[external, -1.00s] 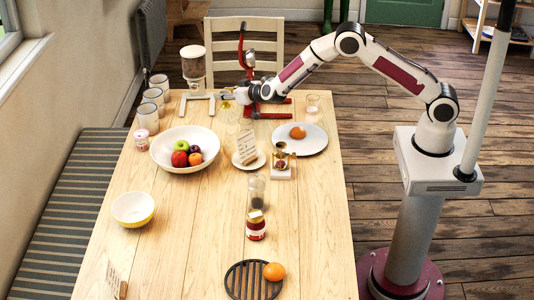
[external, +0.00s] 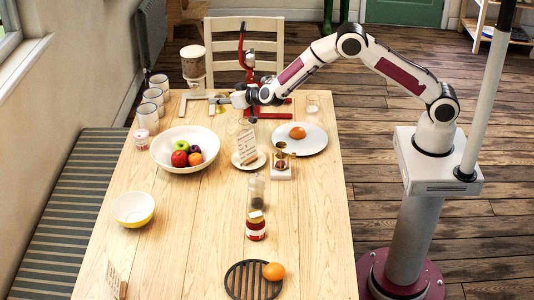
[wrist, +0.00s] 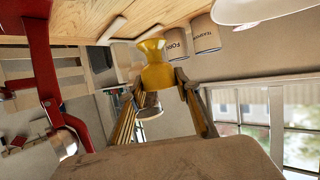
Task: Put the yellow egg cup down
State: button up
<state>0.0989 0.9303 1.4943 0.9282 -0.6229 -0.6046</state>
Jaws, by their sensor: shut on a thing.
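The yellow egg cup (wrist: 157,72) is between the two fingers of my gripper (wrist: 168,84) in the wrist view, and the gripper is shut on it. In the external view my gripper (external: 226,100) is low over the far end of the wooden table, between the dispenser and the red stand. A small yellow patch of the egg cup (external: 221,109) shows there below the fingers. I cannot tell whether its base touches the table (external: 180,225).
A dispenser (external: 194,68) stands just behind left, and the red stand (external: 268,103) is close on the right. Labelled mugs (external: 153,97) line the left edge. A fruit bowl (external: 166,160) and a white plate (external: 312,143) stand nearer. The table's near left is mostly clear.

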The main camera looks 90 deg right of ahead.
jog(key=s+a+n+t+y, duration=0.1)
jog(key=s+a+n+y, duration=0.1)
jog(key=a, duration=0.8)
jog(key=s+a+n+y, duration=0.2)
jog(key=a+y, duration=0.1)
jog(key=a, duration=0.8)
jog(key=s+a+n+t+y, duration=0.1)
jog(key=s+a+n+y, duration=0.1)
jog(key=a, duration=0.9)
jog(key=shift+s+a+f+n+t+y, duration=0.2)
jog(key=shift+s+f+n+t+y, duration=0.1)
jog(key=shift+n+y, duration=0.25)
jog(key=shift+w, duration=0.1)
notch_tip(320, 180, down, 6)
jog(key=shift+f, duration=0.15)
jog(key=shift+f, duration=1.9)
jog(key=shift+f, duration=0.15)
jog(key=o, duration=1.1)
